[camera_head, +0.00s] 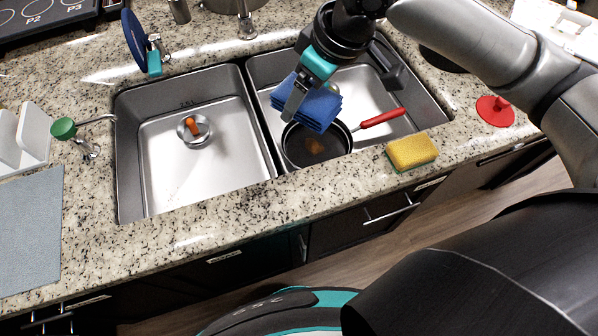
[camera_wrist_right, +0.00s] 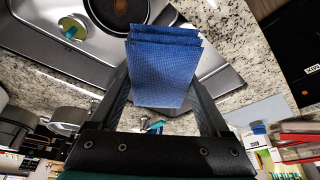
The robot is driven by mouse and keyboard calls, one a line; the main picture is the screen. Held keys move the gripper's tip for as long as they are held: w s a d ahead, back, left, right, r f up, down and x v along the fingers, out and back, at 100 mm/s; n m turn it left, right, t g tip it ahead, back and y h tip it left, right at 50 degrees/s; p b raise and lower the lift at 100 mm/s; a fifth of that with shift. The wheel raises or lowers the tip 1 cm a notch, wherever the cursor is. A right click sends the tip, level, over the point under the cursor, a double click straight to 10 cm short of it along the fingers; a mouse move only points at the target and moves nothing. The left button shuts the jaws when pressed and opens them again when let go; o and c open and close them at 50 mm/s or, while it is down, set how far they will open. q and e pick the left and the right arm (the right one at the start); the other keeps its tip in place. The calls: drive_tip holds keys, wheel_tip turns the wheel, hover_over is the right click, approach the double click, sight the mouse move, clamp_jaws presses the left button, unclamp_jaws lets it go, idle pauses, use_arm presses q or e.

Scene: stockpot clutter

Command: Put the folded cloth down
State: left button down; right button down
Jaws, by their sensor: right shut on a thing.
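The folded blue cloth (camera_head: 312,103) is held in the air over the right sink basin (camera_head: 420,112), above a black pan (camera_head: 305,147) that it partly overlaps in the head view. My right gripper (camera_head: 296,94) is shut on the cloth. In the right wrist view the cloth (camera_wrist_right: 165,68), a stack of layers, lies between the two fingers. The pan also shows in the right wrist view (camera_wrist_right: 112,14). My left gripper is not in view.
The left basin (camera_head: 160,165) holds only a strainer (camera_head: 193,128) with an orange knob. A yellow sponge (camera_head: 412,151) lies on the front counter edge, right of the pan's red handle (camera_head: 382,118). A red stopper (camera_head: 495,110) sits farther right. A grey mat (camera_head: 28,235) lies at left.

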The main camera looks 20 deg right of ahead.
drive_tip(key=s+a+r+n+g+y+p, duration=0.2)
drive_tip(key=s+a+r+n+g+p, duration=0.1)
drive_tip(key=s+n+p, duration=0.4)
wheel_tip(320, 180, up, 2)
drive_tip(key=a+n+p, duration=0.1)
drive_tip(key=n+p, duration=0.1)
drive_tip(key=n, duration=0.2)
drive_tip(key=shift+s+a, duration=0.2)
drive_tip(key=shift+s, duration=0.2)
drive_tip(key=shift+r, duration=0.1)
drive_tip(key=b, duration=0.2)
hover_over(288, 197)
drive_tip(key=d, duration=0.2)
drive_tip(key=shift+g, duration=0.3)
drive_tip(key=f, duration=1.8)
drive_tip(key=shift+a, duration=0.25)
drive_tip(key=shift+f+p, duration=0.55)
drive_tip(key=shift+f, duration=0.25)
drive_tip(key=shift+f, duration=0.15)
